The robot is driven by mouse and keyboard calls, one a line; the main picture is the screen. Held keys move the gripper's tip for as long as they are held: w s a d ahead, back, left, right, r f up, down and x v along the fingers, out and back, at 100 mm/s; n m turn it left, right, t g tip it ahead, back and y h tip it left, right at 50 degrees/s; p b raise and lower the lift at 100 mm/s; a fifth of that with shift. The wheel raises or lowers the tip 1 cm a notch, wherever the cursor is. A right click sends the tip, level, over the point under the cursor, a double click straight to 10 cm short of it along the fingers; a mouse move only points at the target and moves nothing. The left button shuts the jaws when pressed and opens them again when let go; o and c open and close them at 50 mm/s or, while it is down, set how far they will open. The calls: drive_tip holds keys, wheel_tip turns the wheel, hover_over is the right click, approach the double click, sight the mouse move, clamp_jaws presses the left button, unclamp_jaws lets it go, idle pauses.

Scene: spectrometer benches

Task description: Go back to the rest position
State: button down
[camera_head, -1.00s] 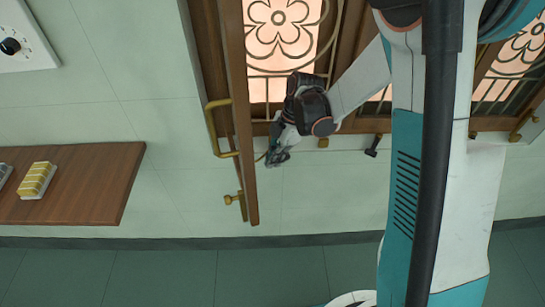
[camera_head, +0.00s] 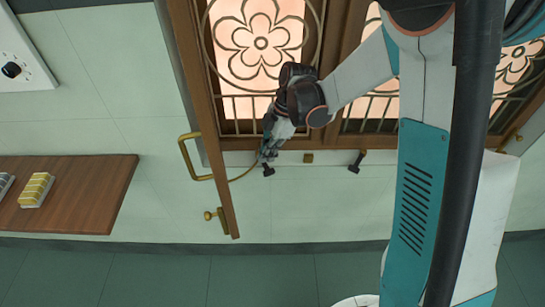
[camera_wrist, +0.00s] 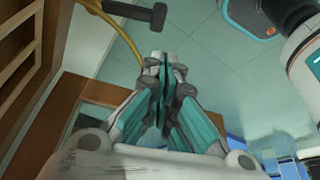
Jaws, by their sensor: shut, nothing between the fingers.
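My gripper (camera_head: 266,156) hangs pointing down beside the open brown window sash (camera_head: 207,120), just right of its edge. In the wrist view its fingers (camera_wrist: 165,62) are closed together, with nothing between them. A curved brass bar (camera_wrist: 118,38) and a dark handle (camera_wrist: 135,12) lie close to the fingertips in that view. Whether the fingers touch the bar cannot be told.
The sash carries a brass pull handle (camera_head: 185,160) and a brass knob (camera_head: 210,214). A window with flower grilles (camera_head: 262,43) is behind my arm. A wooden shelf (camera_head: 100,195) with a yellow striped block (camera_head: 36,190) is at left. The floor (camera_head: 150,280) below looks clear.

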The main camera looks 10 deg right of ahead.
drive_tip(key=shift+d+r, duration=0.15)
drive_tip(key=shift+r, duration=0.35)
drive_tip(key=s+d+r+m+t+h, duration=0.1)
drive_tip(key=s+d+r+m+t, duration=0.1)
drive_tip(key=s+d+r+m, duration=0.25)
drive_tip(key=s+d+r+m+t+h, duration=0.1)
drive_tip(key=s+r+m+t, duration=0.15)
drive_tip(key=r+m, duration=0.4)
drive_tip(key=s+d+r+m+t+h, duration=0.1)
drive_tip(key=s+d+r+m, duration=0.2)
drive_tip(key=s, duration=0.3)
drive_tip(key=s+d+r+m+t, duration=0.2)
drive_tip(key=s+r+m, duration=0.1)
drive_tip(key=s+m, duration=0.3)
drive_tip(key=shift+d+m+h, duration=0.3)
drive_tip(key=shift+d+h, duration=0.1)
drive_tip(key=shift+w, duration=0.15)
